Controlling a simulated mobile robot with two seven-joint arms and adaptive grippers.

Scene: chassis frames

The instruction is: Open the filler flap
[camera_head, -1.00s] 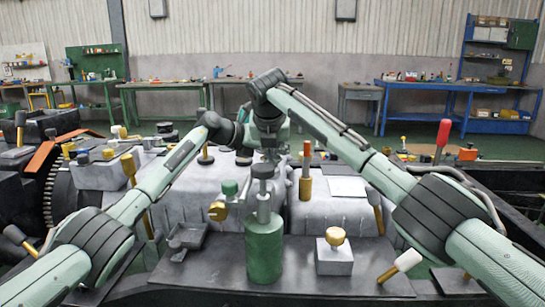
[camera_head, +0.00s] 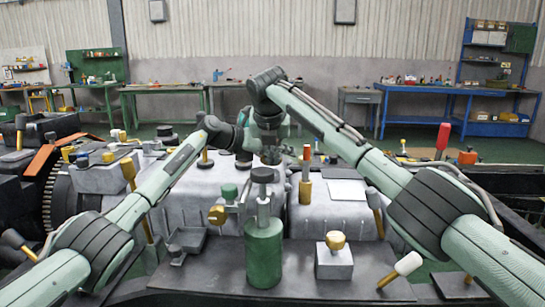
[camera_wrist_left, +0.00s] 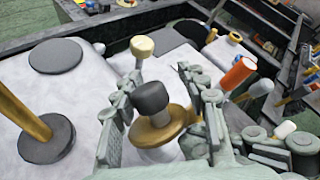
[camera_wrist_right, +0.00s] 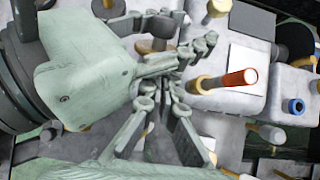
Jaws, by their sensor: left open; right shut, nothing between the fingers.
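I cannot tell for sure which part is the filler flap. A dark round knob on a brass disc (camera_wrist_left: 152,97) stands upright over a pale grey housing. My left gripper (camera_wrist_left: 165,84) is open, its fingers on either side of this knob; contact is not clear. In the right wrist view the brass-brown disc (camera_wrist_right: 155,46) shows beside the left fingers. My right gripper (camera_wrist_right: 163,86) is shut and empty, close to the left gripper. In the head view both grippers are bunched together near the centre (camera_head: 268,143), and their fingertips are hard to make out.
A green cylinder with a dark knob (camera_head: 264,250) and a pale block with a yellow knob (camera_head: 334,260) stand on the near dark plate. An orange-topped brass post (camera_head: 306,180) rises right of the grippers. Several levers and lids crowd the housing.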

